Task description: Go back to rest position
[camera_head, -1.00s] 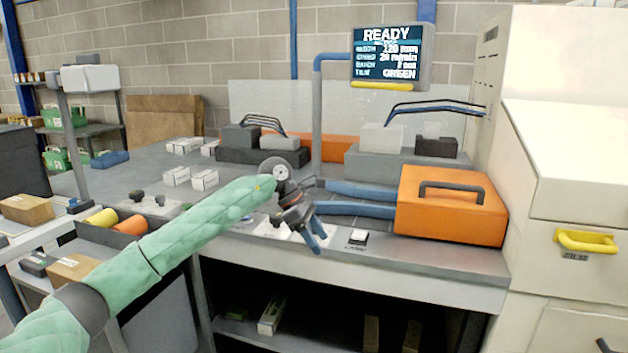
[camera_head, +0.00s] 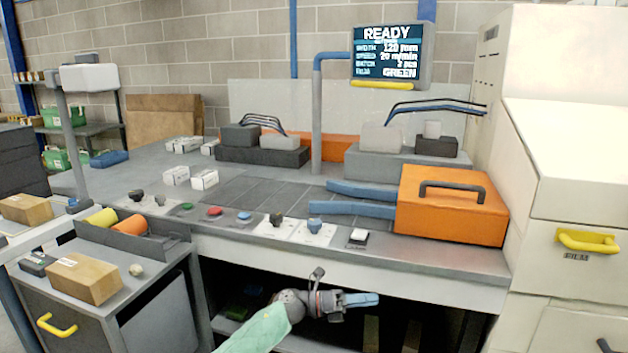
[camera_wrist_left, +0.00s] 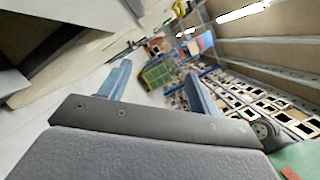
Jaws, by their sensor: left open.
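My left gripper (camera_head: 362,300) is low in front of the bench, below its front edge, at the dark open space under the worktop. Its arm, in a green sleeve, comes up from the bottom of the head view. In the left wrist view the two blue fingers of the left gripper (camera_wrist_left: 158,88) stand wide apart with nothing between them. My right gripper is not in either view.
The workbench (camera_head: 270,205) carries buttons and knobs along its front edge. An orange cover (camera_head: 450,212) with a dark handle sits at its right end, next to a large cream machine (camera_head: 570,160). A cabinet with a cardboard box (camera_head: 85,278) stands at the left.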

